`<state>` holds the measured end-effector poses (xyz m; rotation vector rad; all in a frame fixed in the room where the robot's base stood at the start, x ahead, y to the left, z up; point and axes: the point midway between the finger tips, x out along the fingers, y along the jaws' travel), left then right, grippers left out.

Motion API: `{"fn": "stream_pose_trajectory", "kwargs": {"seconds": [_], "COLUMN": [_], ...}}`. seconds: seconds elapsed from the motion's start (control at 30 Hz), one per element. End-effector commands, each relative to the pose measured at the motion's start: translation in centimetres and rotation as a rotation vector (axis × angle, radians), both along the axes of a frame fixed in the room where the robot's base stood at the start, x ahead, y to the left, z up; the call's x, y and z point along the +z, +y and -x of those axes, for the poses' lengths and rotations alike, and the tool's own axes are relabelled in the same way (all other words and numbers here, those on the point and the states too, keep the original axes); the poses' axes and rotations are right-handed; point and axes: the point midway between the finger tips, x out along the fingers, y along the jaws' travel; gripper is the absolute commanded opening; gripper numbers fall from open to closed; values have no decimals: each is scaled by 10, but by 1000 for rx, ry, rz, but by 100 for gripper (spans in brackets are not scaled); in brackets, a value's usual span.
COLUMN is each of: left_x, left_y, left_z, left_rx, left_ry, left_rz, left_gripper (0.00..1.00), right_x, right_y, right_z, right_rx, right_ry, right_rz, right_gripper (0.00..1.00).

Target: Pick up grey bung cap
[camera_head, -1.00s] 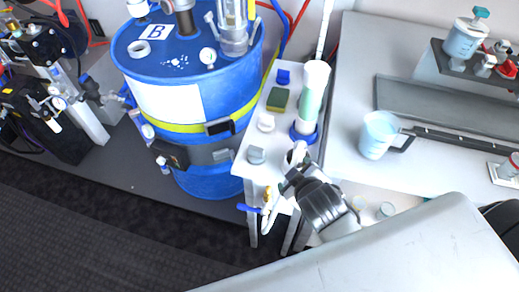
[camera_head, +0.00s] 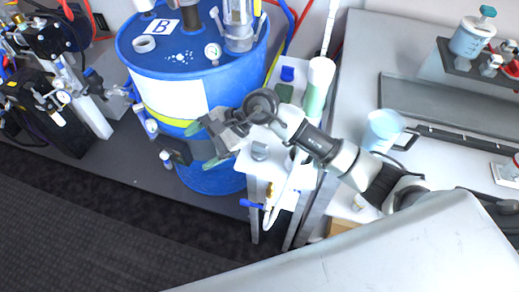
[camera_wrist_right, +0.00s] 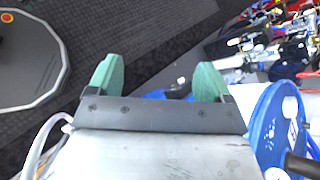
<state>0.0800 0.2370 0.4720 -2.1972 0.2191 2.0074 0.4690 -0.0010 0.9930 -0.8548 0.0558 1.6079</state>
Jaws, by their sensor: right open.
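The grey cap (camera_head: 259,150) sits on the narrow white side table (camera_head: 254,166), near its front left corner. My right gripper (camera_head: 203,146) is open and empty, with green finger pads. In the head view it is left of the cap, over the front of the blue drum (camera_head: 215,182). My right wrist and arm cover part of the table to the right of and behind the cap. In the right wrist view both fingers (camera_wrist_right: 158,78) are spread apart, and I cannot make out the cap there. My left gripper is not in view.
A tall pale green cylinder (camera_head: 316,88), a dark green block (camera_head: 284,92) and a blue cap (camera_head: 287,73) stand farther back on the side table. A blue valve handle (camera_head: 252,204) juts out at its front. A clear jug (camera_head: 383,129) stands on the right bench.

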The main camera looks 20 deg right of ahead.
Motion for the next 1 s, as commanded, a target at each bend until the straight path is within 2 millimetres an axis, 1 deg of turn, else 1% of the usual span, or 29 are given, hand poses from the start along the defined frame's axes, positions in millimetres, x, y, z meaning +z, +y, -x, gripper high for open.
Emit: {"fn": "stream_pose_trajectory", "kwargs": {"seconds": [0.03, 0.07, 0.1, 0.17, 0.2, 0.3, 0.4, 0.47, 0.73, 0.87, 1.0], "left_x": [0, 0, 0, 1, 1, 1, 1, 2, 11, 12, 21], "left_y": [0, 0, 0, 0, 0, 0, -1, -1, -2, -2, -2], "left_z": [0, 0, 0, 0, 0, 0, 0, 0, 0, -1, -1], "left_rx": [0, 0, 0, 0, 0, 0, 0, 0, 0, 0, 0], "left_ry": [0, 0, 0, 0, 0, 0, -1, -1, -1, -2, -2], "left_rz": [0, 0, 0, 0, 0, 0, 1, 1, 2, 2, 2], "left_gripper": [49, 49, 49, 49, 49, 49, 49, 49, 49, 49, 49], "right_x": [-12, -19, -26, -32, -33, -31, -28, -31, -71, -82, -94], "right_y": [-19, -32, -51, -78, -95, -128, -145, -150, -150, -150, -148], "right_z": [-11, -16, -24, -34, -39, -49, -53, -54, -53, -53, -50], "right_rx": [66, 109, 158, 221, 255, 315, 345, 353, 354, 354, 354], "right_ry": [-70, -102, -135, -165, -174, -175, -164, -159, -156, -158, -154], "right_rz": [173, 277, 407, 581, 681, 865, 962, 984, 986, 986, 984], "right_gripper": [81, 81, 81, 81, 81, 81, 81, 81, 81, 81, 81]}}
